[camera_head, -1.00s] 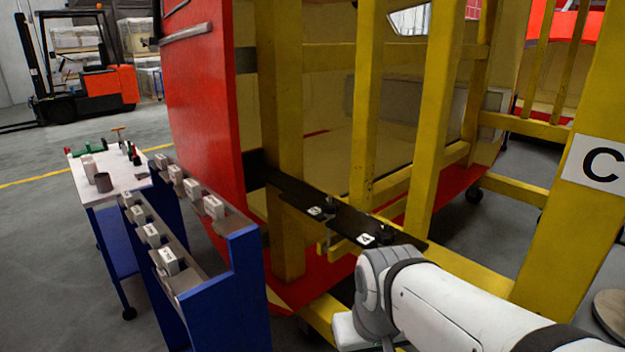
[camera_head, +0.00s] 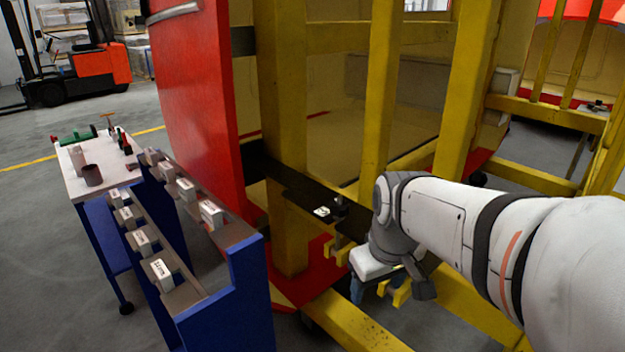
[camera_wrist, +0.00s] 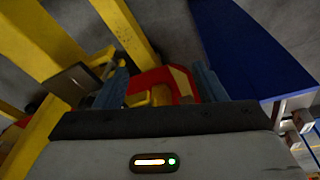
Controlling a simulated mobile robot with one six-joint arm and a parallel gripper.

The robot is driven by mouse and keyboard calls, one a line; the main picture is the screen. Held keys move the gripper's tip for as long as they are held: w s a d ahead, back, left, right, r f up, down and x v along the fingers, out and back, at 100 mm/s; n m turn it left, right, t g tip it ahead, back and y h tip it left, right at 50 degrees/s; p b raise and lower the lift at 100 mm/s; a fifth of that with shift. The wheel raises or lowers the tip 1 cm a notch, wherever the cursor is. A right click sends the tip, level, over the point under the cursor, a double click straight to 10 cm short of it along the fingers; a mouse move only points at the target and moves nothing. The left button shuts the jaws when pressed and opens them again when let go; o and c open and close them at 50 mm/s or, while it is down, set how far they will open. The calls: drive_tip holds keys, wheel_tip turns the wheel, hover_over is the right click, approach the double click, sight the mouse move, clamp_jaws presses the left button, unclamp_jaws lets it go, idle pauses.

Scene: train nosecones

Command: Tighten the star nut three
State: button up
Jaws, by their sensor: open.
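A black bracket bar (camera_head: 290,186) runs along the yellow frame beside the red nosecone panel. It carries a small white number label (camera_head: 322,211), too blurred to read surely. A small dark knob-like part (camera_head: 340,205) stands beside the label; I cannot tell whether it is star nut three. My gripper (camera_head: 370,290) is below and to the right of the label, pointing down, with my arm covering the bar's right end. In the wrist view its two blue fingers (camera_wrist: 160,86) are apart with nothing held between them. No star nut is clear in that view.
Yellow uprights (camera_head: 380,100) and low yellow beams (camera_head: 350,325) surround my arm closely. A blue rack (camera_head: 228,300) with labelled blocks stands left, beside a white-topped cart (camera_head: 75,180). A red forklift (camera_head: 95,75) is far behind. Grey floor is open at left.

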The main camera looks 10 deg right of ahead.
drive_tip(key=shift+o, duration=0.2)
drive_tip(key=w+r+n+p, duration=0.2)
drive_tip(key=w+r+n, duration=0.1)
drive_tip(key=w, duration=0.5)
drive_tip(key=w+r+n+g+p, duration=0.1)
drive_tip(key=w+r+n+p, duration=0.1)
drive_tip(key=w+n, duration=0.3)
drive_tip(key=w+r, duration=0.1)
drive_tip(key=w, duration=0.3)
drive_tip(key=n+g+p, duration=0.1)
drive_tip(key=n+p, duration=0.3)
drive_tip(key=n, duration=0.4)
hover_over(340, 194)
wheel_tip(340, 194, down, 2)
drive_tip(key=shift+s+f, duration=0.1)
drive_tip(key=shift+s, duration=0.05)
drive_tip(key=shift+w+f+n, duration=0.2)
drive_tip(key=shift+n, duration=0.2)
drive_tip(key=shift+f, duration=0.4)
drive_tip(key=shift+f+p, duration=0.55)
drive_tip(key=shift+f, duration=2.95)
drive_tip(key=shift+c, duration=0.2)
